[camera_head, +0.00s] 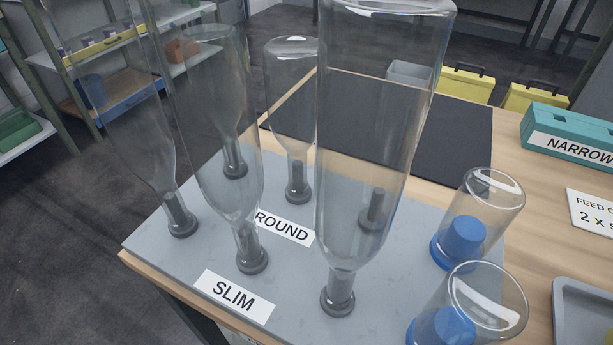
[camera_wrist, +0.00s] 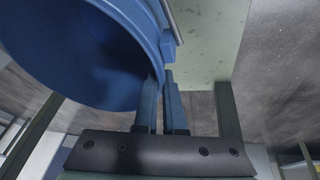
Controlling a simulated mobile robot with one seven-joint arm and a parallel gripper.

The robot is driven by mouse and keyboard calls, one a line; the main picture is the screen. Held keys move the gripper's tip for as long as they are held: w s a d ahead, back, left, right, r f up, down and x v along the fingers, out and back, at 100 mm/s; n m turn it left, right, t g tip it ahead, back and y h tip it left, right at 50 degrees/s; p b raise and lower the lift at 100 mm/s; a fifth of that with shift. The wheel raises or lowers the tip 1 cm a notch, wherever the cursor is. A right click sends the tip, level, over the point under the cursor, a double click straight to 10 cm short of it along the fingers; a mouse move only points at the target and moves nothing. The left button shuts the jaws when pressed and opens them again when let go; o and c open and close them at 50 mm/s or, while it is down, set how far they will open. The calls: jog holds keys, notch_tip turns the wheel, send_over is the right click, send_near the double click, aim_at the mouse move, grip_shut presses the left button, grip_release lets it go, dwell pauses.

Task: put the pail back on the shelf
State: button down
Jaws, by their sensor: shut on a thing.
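The blue pail (camera_wrist: 95,50) fills the upper left of the wrist view, tilted in the picture with its dark inside facing the camera. My gripper (camera_wrist: 164,85) is shut on the pail's rim, with the wall between its two fingers. My gripper does not show clearly in the head view. A shelf unit (camera_head: 45,45) with green posts stands at the far left of the head view. A small blue thing (camera_head: 92,90) shows there through a clear bottle, above a wooden board; I cannot tell whether it is the same pail.
A pale green flat surface (camera_wrist: 205,40) lies beside the pail in the wrist view, with a post (camera_wrist: 229,108) near my gripper. In the head view, inverted clear bottles (camera_head: 365,130) stand on spindles on a grey board (camera_head: 160,240). Yellow boxes (camera_head: 465,84) are behind.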

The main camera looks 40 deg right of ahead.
jog(key=shift+w+r, duration=0.1)
jog(key=c, duration=1.4)
grip_release()
jog(key=o, duration=0.4)
jog(key=d+p+v, duration=0.1)
jog(key=p+v, duration=0.2)
jog(key=v, duration=0.3)
jog(key=s+a+p, duration=0.2)
jog(key=s+a, duration=0.1)
jog(key=s, duration=0.8)
jog(key=shift+s+f, duration=0.35)
jog(key=shift+f, duration=0.1)
jog(key=shift+a, duration=0.15)
